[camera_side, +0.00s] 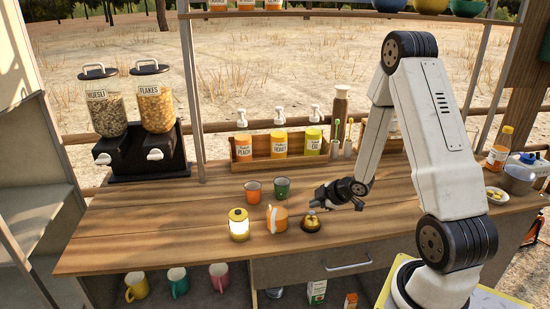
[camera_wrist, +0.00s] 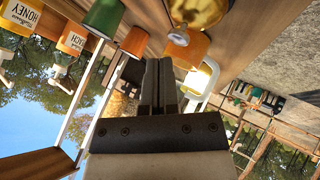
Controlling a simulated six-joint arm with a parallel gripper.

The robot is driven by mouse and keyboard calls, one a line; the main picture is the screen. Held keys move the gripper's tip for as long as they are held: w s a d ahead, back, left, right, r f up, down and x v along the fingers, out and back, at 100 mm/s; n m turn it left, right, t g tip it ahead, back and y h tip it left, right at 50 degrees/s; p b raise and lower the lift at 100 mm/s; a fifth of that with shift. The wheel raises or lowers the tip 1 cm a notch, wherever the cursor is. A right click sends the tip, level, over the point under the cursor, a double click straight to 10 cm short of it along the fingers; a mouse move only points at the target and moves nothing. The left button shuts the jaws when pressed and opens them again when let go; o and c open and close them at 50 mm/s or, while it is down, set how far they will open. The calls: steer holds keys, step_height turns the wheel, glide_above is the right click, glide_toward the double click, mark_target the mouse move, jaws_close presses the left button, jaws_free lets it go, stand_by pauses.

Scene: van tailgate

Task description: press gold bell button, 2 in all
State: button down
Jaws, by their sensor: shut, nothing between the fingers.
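The gold bell (camera_side: 311,223) sits on the wooden counter near its front edge, right of the orange canister. My gripper (camera_side: 318,203) is shut and empty, just above the bell in the side view; whether it touches the button cannot be told there. In the wrist view the gold bell (camera_wrist: 198,12) shows at the top, cut by the frame edge, with its pale button (camera_wrist: 178,36) pointing toward the fingers. The shut fingers (camera_wrist: 159,70) appear beside the button with a small visible gap in the picture.
An orange canister (camera_side: 277,218) with a white handle and a lit yellow lantern (camera_side: 239,225) stand left of the bell. Orange (camera_side: 253,191) and green (camera_side: 283,187) cups stand behind. A wooden bottle rack (camera_side: 279,147) is at the back.

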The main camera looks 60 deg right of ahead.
steer(key=shift+f, duration=0.95)
stand_by(1.5)
steer(key=shift+r, duration=0.95)
steer(key=shift+r, duration=0.15)
steer(key=shift+r, duration=2.35)
